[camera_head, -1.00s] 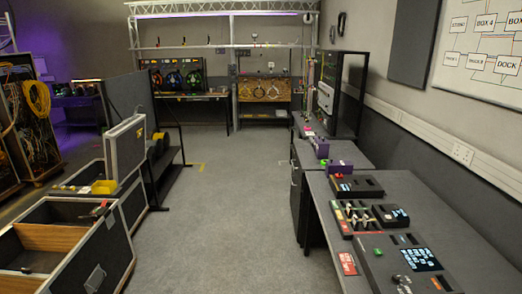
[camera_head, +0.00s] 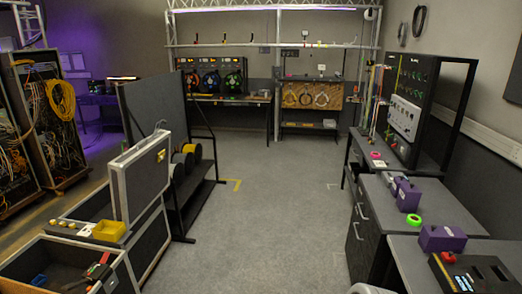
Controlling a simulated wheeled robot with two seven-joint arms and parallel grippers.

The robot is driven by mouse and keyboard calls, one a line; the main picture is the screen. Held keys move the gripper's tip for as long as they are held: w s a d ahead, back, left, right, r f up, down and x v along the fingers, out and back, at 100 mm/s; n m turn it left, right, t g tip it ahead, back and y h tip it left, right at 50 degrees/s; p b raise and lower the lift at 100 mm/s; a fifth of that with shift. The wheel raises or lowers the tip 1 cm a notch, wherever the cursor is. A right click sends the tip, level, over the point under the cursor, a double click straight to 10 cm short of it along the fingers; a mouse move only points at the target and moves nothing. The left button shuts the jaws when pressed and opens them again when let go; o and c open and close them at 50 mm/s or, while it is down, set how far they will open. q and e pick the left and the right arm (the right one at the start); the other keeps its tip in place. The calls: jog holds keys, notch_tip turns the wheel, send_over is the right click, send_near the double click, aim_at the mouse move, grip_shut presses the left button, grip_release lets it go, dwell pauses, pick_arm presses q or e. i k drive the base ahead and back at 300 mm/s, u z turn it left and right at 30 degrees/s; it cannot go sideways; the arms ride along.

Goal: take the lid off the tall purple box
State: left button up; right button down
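Several purple boxes stand along the right-hand benches.
A bright green ring (camera_head: 413,220) lies near the purple boxes. A black rack (camera_head: 414,105) stands farther along the right bench. Open road cases (camera_head: 75,262) and a dark panel stand left. The grey floor (camera_head: 270,220) between is clear.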

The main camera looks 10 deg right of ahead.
aim_at(412, 188)
jog(key=z, duration=0.55)
jog(key=i, duration=1.75)
jog(key=z, duration=1)
